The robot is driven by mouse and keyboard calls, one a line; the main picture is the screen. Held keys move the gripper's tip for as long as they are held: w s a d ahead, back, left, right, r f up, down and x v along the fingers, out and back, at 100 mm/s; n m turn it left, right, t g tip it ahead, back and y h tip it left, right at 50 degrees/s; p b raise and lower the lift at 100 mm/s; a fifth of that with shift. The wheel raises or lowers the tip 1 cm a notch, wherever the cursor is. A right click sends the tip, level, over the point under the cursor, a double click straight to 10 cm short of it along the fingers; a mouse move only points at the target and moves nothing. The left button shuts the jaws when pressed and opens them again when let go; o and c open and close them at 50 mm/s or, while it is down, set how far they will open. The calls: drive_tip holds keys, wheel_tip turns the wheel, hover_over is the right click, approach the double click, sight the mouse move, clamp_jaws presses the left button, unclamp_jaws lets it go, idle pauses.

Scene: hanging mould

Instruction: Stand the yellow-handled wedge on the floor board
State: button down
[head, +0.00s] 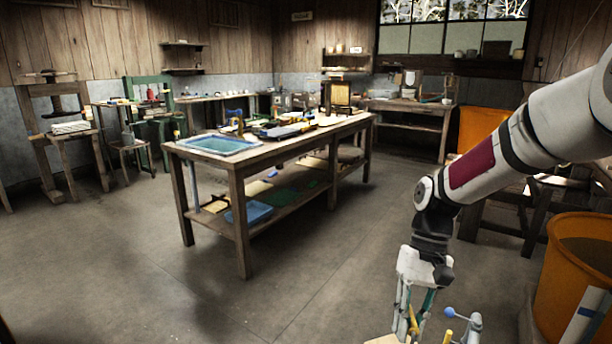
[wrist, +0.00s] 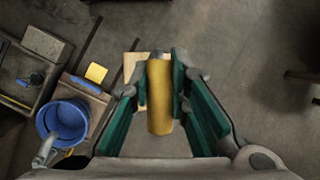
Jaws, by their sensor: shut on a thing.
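My gripper (wrist: 161,66) is shut on the yellow handle (wrist: 160,105) of the wedge, which lies between the green-lined fingers in the wrist view. The wedge's lower part is hidden beneath the handle and fingers. A pale wooden board (wrist: 131,66), which looks like the floor board, shows below and behind the handle, partly covered. I cannot tell whether the wedge touches it. In the head view my gripper (head: 408,318) points down at the bottom edge, with a little yellow between its fingers. A pale wood edge (head: 381,340) shows beside it.
In the wrist view a blue bucket (wrist: 62,121), a yellow block (wrist: 96,73) and a grey block (wrist: 46,44) stand at the left. In the head view an orange tub (head: 575,285) is at the right. A long workbench (head: 240,180) stands mid-room, with bare floor in front.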

drive_tip(key=shift+w+d+r+p, duration=0.1)
drive_tip(key=shift+r+p, duration=1.3)
drive_tip(key=shift+p, duration=0.7)
wheel_tip(320, 180, up, 3)
drive_tip(key=p, duration=0.6)
drive_tip(key=shift+r, duration=0.15)
drive_tip(key=r+p, duration=0.1)
drive_tip(key=p, duration=0.1)
drive_tip(key=s+r+p, duration=0.1)
drive_tip(key=p, duration=0.1)
drive_tip(key=shift+r+p, duration=0.1)
drive_tip(key=shift+p, duration=0.3)
drive_tip(key=r+p, duration=0.1)
drive_tip(key=p, duration=0.1)
drive_tip(key=s+r+p, duration=0.1)
drive_tip(key=p, duration=0.2)
drive_tip(key=shift+s, duration=0.25)
